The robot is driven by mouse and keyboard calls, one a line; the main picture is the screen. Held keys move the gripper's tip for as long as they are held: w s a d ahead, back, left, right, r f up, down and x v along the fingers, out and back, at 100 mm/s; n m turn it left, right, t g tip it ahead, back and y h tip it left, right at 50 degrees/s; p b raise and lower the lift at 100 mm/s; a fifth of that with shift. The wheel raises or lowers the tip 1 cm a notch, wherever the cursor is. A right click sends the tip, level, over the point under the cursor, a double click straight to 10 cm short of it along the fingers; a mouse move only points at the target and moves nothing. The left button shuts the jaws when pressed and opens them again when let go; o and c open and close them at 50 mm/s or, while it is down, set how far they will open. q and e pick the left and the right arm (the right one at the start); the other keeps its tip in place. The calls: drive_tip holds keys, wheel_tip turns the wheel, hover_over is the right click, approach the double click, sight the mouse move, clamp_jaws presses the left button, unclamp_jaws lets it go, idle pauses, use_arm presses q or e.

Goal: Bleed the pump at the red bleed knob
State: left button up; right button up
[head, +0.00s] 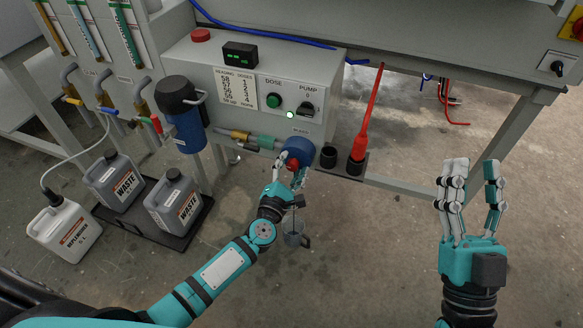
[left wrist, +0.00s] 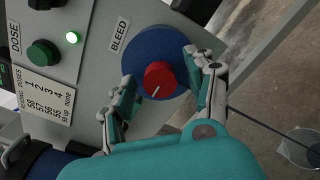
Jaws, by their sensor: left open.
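The red bleed knob (left wrist: 160,77) sits in the middle of a round blue pump face (left wrist: 146,50) beside the BLEED label (left wrist: 119,35). A white line marks the knob. My left gripper (left wrist: 163,88) is open, its fingers on either side of the knob; I cannot tell whether they touch it. In the head view the knob (head: 294,163) is partly hidden by my left gripper (head: 291,178). My right gripper (head: 470,190) is open and empty, far to the right.
The control box has a green DOSE button (head: 273,101), a PUMP switch (head: 308,108) and a lit green lamp (head: 290,115). A red tool (head: 367,120) stands in a black holder on the rail.

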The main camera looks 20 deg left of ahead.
use_arm(q)
clamp_jaws()
idle(0.4)
